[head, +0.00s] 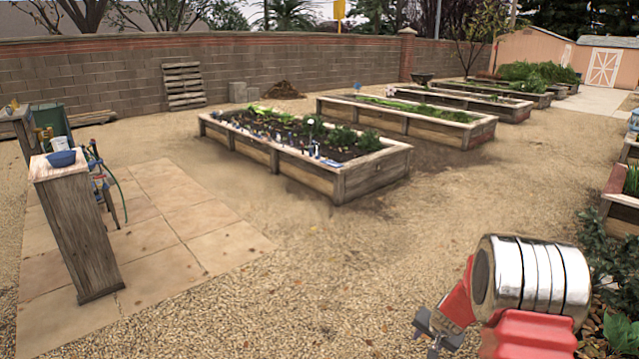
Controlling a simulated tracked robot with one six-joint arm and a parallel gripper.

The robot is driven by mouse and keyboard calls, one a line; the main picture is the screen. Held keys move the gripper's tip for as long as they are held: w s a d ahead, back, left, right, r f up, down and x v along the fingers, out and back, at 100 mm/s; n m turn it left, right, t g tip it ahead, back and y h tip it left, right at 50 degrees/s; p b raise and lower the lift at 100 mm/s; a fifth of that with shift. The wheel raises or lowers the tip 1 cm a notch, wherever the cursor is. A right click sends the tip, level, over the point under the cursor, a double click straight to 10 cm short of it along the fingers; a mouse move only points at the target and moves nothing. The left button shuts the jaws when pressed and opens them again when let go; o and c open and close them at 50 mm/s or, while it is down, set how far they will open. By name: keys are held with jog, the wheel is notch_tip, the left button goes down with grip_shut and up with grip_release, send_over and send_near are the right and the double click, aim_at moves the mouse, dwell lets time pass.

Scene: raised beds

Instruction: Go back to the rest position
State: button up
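My gripper (430,335) shows as a small dark grey end at the bottom, right of centre. It sits on a red part of my arm, beside a shiny silver banded cylinder. It hangs over gravel, clear of the beds. I see nothing held in it, but its fingers are small and partly turned away, so their opening is unclear.
A wooden raised bed (345,186) stands mid-view, with more beds behind. A wooden post (75,235) bearing a blue bowl (61,158) stands on paving at the left. Green plants (610,265) edge the right side. Open gravel (300,290) lies between.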

jog(key=s+a+r+n, duration=0.2)
jog(key=s+a+r, duration=0.3)
jog(key=s+r, duration=0.6)
jog(key=s+a+r+n, duration=0.3)
jog(key=s+a+r, duration=0.2)
jog(key=s+r, duration=0.5)
jog(key=s+a+r+n, duration=0.2)
jog(key=s+a+r, duration=0.3)
jog(key=s+r, duration=0.6)
jog(key=s, duration=0.3)
jog(key=shift+s+a+r+n+t, duration=0.2)
jog(key=shift+a+r+n+t, duration=0.1)
jog(key=shift+r+n, duration=0.1)
jog(key=shift+c, duration=0.7)
